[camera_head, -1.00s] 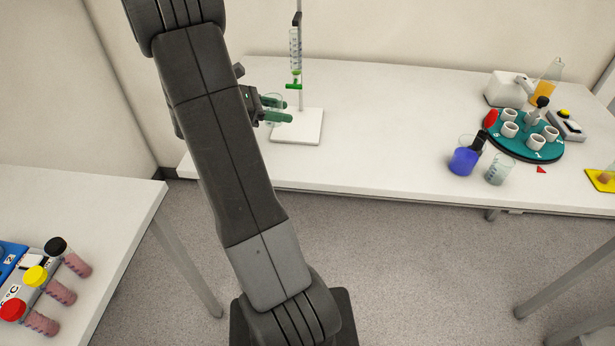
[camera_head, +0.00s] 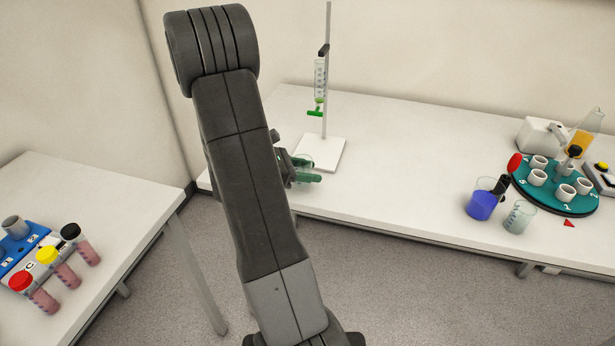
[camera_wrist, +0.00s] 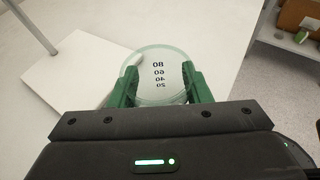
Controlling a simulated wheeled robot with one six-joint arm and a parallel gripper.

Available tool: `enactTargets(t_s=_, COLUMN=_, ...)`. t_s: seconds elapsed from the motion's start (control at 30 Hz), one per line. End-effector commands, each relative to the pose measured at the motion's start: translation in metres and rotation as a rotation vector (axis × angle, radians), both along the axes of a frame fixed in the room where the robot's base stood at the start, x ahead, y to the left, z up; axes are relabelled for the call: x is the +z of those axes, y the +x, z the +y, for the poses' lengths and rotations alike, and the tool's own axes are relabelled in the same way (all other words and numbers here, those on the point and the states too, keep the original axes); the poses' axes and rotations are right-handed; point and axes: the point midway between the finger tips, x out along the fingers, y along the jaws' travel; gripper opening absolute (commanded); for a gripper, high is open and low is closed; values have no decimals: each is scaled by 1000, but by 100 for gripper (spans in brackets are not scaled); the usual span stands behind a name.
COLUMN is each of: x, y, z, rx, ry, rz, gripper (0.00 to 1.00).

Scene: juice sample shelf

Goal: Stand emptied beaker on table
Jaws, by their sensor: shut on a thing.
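The clear beaker (camera_wrist: 160,78), marked 80, 60, 40 and 20, is between the green fingers of my gripper (camera_wrist: 156,88) in the wrist view. It looks empty. My gripper is shut on its sides. In the head view, the gripper (camera_head: 303,170) is over the left end of the long white table (camera_head: 400,130), in front of the burette stand's base. The beaker is partly hidden there by my arm and the fingers. I cannot tell whether its bottom touches the table.
The burette stand (camera_head: 326,150) stands just behind my gripper. To the right are a beaker of blue liquid (camera_head: 481,205), a clear beaker (camera_head: 518,218) and a teal carousel (camera_head: 553,200) with white cups. The middle of the long table is clear.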

Motion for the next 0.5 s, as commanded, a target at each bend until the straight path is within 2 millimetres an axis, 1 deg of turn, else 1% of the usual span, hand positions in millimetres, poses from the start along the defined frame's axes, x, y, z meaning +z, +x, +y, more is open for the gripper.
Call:
enactTargets(t_s=0.03, x=-8, y=0, z=0, rx=0, ry=-2, rz=5, gripper=16)
enactTargets(t_s=0.13, x=-19, y=0, z=0, rx=1, ry=-2, rz=4, gripper=16)
enactTargets(t_s=0.4, x=-21, y=0, z=0, rx=0, ry=-1, rz=1, gripper=16)
enactTargets(t_s=0.5, x=-25, y=0, z=0, rx=0, ry=-1, rz=1, gripper=16)
